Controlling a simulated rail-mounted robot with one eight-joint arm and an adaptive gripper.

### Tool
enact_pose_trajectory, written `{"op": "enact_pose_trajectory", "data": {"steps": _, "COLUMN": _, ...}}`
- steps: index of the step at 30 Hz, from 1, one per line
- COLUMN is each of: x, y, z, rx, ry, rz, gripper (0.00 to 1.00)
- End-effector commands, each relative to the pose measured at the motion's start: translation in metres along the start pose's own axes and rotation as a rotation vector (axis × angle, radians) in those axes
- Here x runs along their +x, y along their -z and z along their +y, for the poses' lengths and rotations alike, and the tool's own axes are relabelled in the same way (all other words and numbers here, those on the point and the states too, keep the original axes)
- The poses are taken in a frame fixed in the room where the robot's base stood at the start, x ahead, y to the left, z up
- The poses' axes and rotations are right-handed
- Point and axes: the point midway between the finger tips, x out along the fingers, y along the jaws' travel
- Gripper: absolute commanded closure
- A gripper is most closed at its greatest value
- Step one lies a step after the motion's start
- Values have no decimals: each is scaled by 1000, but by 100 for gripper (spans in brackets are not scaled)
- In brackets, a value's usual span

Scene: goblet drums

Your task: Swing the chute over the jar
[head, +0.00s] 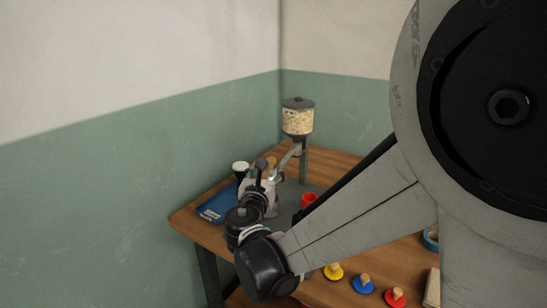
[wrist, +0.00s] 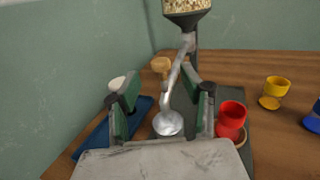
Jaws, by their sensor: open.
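The grey metal chute (head: 290,155) slopes down from under the grain hopper (head: 298,118) on its post. In the wrist view the chute (wrist: 177,75) runs down to a round, silvery end (wrist: 168,123). My gripper (wrist: 162,108) is open, with one finger on each side of the chute's lower part; I cannot tell whether either finger touches it. A red, open-topped vessel (wrist: 231,118) stands just right of the right finger, apart from the chute's end; it is the most jar-like thing in view. It also shows in the head view (head: 309,200).
A blue tray (wrist: 90,135) lies left, with a white-topped object (wrist: 117,83) near it. A wooden-topped piece (wrist: 160,65) stands behind the chute. A yellow vessel (wrist: 276,88) and a blue one (wrist: 314,118) stand right. Walls rise behind and left.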

Motion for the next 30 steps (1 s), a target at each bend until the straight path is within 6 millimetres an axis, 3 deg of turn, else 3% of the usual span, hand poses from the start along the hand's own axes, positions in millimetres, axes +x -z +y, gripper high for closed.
{"op": "enact_pose_trajectory", "data": {"steps": 3, "x": 23, "y": 1, "z": -1, "rx": 1, "ry": 3, "rz": 0, "gripper": 58}}
{"op": "enact_pose_trajectory", "data": {"steps": 9, "x": 50, "y": 1, "z": -1, "rx": 1, "ry": 2, "rz": 0, "gripper": 58}}
{"op": "enact_pose_trajectory", "data": {"steps": 15, "x": 62, "y": 0, "z": 0, "rx": 1, "ry": 1, "rz": 0, "gripper": 58}}
{"op": "enact_pose_trajectory", "data": {"steps": 23, "x": 63, "y": 0, "z": 0, "rx": 1, "ry": 0, "rz": 0, "gripper": 58}}
{"op": "enact_pose_trajectory", "data": {"steps": 30, "x": 63, "y": 0, "z": 0, "rx": 1, "ry": 0, "rz": 0, "gripper": 86}}
